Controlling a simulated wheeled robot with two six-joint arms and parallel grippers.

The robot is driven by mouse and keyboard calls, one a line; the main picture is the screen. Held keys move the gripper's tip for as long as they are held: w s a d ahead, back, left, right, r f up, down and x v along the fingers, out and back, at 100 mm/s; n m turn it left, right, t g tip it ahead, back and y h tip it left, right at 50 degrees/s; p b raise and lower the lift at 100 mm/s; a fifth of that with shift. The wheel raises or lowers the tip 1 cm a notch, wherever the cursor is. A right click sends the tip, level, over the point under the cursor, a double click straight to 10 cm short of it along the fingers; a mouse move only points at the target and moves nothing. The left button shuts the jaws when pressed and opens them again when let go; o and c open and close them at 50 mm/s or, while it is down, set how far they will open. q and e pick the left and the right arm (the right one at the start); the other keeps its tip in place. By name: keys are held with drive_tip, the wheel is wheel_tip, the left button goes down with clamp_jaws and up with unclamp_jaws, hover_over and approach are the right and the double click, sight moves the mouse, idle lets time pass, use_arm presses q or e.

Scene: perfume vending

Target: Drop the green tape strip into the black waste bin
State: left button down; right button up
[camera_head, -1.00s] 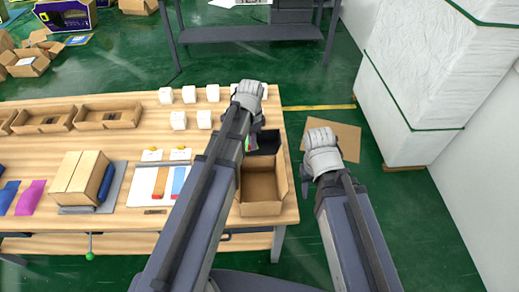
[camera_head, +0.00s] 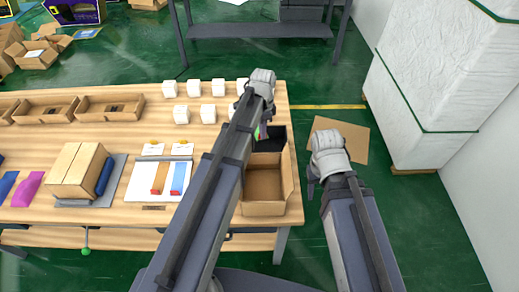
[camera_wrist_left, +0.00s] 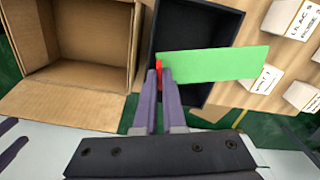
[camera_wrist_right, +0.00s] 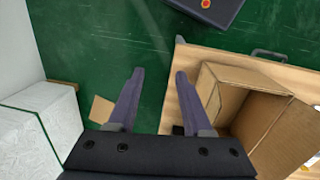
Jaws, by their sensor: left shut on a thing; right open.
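My left gripper (camera_wrist_left: 159,72) is shut on the green tape strip (camera_wrist_left: 215,63), gripping it near its left end, where a small red patch shows at the fingertips. The strip extends flat to the right across the black waste bin (camera_wrist_left: 187,15) and past its right rim in the left wrist view. It appears above the bin and is not inside it. In the head view, the bin (camera_head: 273,139) stands at the table's right end, partly hidden by my left arm. Only a sliver of the strip shows there. My right gripper (camera_wrist_right: 159,73) is open and empty beside the table's right edge.
An open cardboard box (camera_head: 265,185) stands directly next to the bin, on the near side. Several small white boxes (camera_head: 207,113) stand left of my left arm. A wrapped white stack (camera_head: 425,85) stands on the floor at right.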

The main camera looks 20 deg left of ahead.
use_arm(q)
drive_tip(key=shift+f+b, duration=2.05)
drive_tip(key=shift+f, duration=0.35)
drive_tip(key=c, duration=0.9)
unclamp_jaws()
drive_tip(key=shift+r, duration=0.1)
wheel_tip(320, 180, up, 8)
drive_tip(key=p, duration=0.8)
drive_tip(key=shift+s+f, duration=0.1)
drive_tip(key=shift+f, duration=0.1)
